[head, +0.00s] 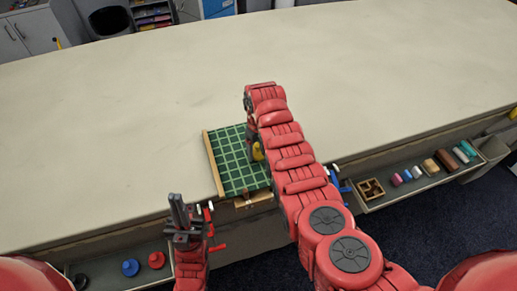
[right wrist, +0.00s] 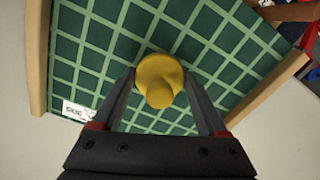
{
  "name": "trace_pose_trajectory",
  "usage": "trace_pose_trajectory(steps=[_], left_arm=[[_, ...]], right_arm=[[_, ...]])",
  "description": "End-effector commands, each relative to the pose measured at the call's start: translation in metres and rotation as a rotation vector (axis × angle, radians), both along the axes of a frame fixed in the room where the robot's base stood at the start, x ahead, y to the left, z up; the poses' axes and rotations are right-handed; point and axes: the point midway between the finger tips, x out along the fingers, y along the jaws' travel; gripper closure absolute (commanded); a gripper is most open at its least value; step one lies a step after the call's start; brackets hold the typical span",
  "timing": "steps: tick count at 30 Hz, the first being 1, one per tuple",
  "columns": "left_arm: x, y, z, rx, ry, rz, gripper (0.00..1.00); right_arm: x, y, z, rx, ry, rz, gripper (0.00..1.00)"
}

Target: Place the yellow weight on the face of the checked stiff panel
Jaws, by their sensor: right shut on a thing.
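The checked stiff panel (head: 228,158) is green with a pale grid and wooden edge strips. It lies at the table's near edge in the head view, and its grid fills much of the right wrist view (right wrist: 75,60). The yellow weight (right wrist: 158,78) is a rounded knobbed piece between the fingers of my right gripper (right wrist: 160,98). It shows partly beside my right arm in the head view (head: 257,151). The weight is over the panel's face; I cannot tell whether it touches. My left gripper (head: 179,212) points up, apart from the panel; its finger gap is unclear.
A front tray (head: 375,204) at right holds a wooden box (head: 371,190) and several small cylinders. Another tray at lower left holds blue (head: 130,267) and red (head: 156,260) pieces. The cloth table (head: 390,75) is bare behind the panel.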

Motion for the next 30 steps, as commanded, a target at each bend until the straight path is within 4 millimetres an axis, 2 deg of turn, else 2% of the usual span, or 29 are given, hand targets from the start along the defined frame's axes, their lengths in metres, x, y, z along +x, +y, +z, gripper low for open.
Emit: trace_pose_trajectory(steps=[4,15,16,19,20,30], left_arm=[[0.000,0.000,0.004,0.000,0.000,0.000,1.00],[0.000,0.000,-0.002,0.000,0.000,0.000,1.00],[0.000,0.000,-0.001,0.000,0.000,0.000,1.00],[0.000,0.000,0.000,0.000,0.000,0.000,1.00],[0.000,0.000,0.000,0.000,0.000,0.000,1.00],[0.000,0.000,0.002,0.000,0.000,0.000,1.00]], right_arm=[[0.000,0.000,-0.008,0.001,-0.001,0.000,1.00],[0.000,0.000,-0.014,0.000,-0.003,0.000,1.00],[0.000,0.000,-0.013,0.001,-0.002,0.000,0.20],[0.000,0.000,-0.013,0.001,-0.002,0.000,0.03],[0.000,0.000,-0.013,0.001,-0.002,0.000,0.00],[0.000,0.000,-0.008,0.000,-0.003,0.000,0.00]])
